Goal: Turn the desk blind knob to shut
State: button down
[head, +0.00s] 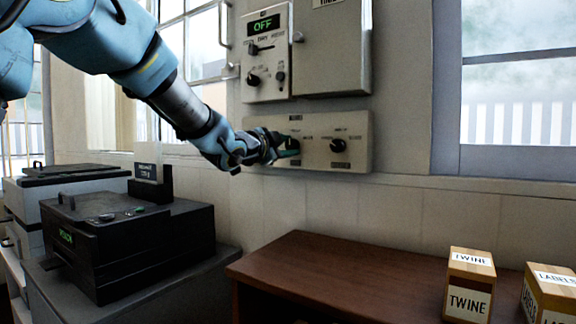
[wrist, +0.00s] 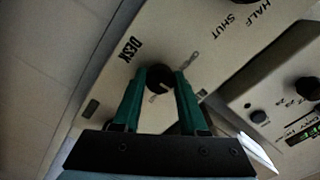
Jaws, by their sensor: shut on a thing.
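The desk blind knob (wrist: 158,82) is a small dark round knob on a beige wall panel (head: 366,126). The word DESK is printed beside it in the wrist view, with HALF and SHUT farther off toward the upper right. My gripper (wrist: 159,74) has its two green fingers on either side of the knob, shut on it. In the head view my gripper (head: 287,150) is at the panel's left knob and mostly covers it. A pale mark shows on the knob's face, but I cannot tell which label it points to.
A second dark knob (head: 338,145) is to the right on the same panel. Above are a control box (head: 264,85) reading OFF and a grey cabinet (head: 330,60). A black machine (head: 130,240) stands below left. A brown table (head: 330,270) holds a TWINE box (head: 469,285).

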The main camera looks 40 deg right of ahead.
jog(key=m+b, duration=0.2)
jog(key=b, duration=0.1)
jog(key=m+b, duration=0.1)
jog(key=shift+f+m, duration=0.25)
jog(key=shift+m, duration=0.15)
jog(key=m+b, duration=0.3)
jog(key=shift+m+b, duration=0.3)
jog(key=shift+b, duration=0.05)
jog(key=m+b, duration=0.2)
jog(key=m, duration=0.1)
jog(key=m+b, duration=0.1)
jog(key=m, duration=0.1)
jog(key=shift+r+b, duration=0.3)
jog(key=shift+c, duration=2.2)
grip_release()
jog(key=shift+a, duration=0.1)
